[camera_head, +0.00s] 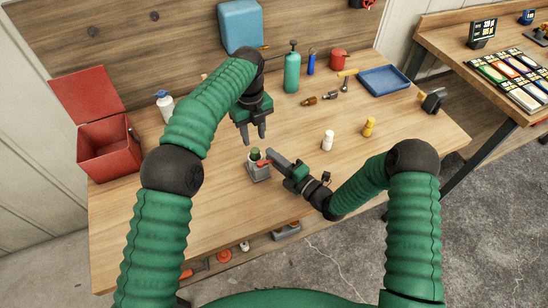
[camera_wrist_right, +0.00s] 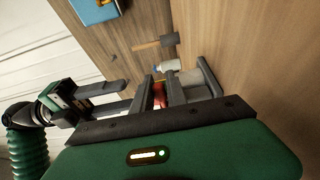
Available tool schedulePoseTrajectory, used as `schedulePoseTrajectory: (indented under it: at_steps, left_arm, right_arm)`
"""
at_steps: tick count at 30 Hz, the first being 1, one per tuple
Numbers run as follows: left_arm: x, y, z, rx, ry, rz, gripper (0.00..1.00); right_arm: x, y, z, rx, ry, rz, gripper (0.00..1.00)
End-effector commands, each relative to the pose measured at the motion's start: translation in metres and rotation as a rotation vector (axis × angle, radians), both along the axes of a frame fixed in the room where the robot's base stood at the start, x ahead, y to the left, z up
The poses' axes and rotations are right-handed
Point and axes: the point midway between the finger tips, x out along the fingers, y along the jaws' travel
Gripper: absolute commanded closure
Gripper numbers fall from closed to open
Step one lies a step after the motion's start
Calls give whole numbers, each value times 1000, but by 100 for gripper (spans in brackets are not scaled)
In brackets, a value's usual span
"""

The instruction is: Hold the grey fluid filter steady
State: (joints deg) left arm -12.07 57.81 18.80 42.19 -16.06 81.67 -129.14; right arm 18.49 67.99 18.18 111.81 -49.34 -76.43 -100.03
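The grey fluid filter (camera_head: 259,174), a small grey block with a dark green top and a red part, stands on the workbench near its front edge. My right gripper (camera_head: 270,156) is low at the filter's right side. Contact with the fingers is unclear.
A red open toolbox (camera_head: 108,148) stands at the left. A green bottle (camera_head: 292,70), a blue tray (camera_head: 384,79) and small tools are at the back. The bench's front left is clear.

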Motion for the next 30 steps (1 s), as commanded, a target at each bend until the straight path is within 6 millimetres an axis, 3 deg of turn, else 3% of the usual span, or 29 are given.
schedulePoseTrajectory:
  at_steps: [4,30]
  left_arm:
    - [0,0,0,0,0,0,64]
    - [0,0,-1,0,1,0,64]
  right_arm:
    - [0,0,0,-1,1,0,100]
    - [-1,0,-3,-2,6,1,100]
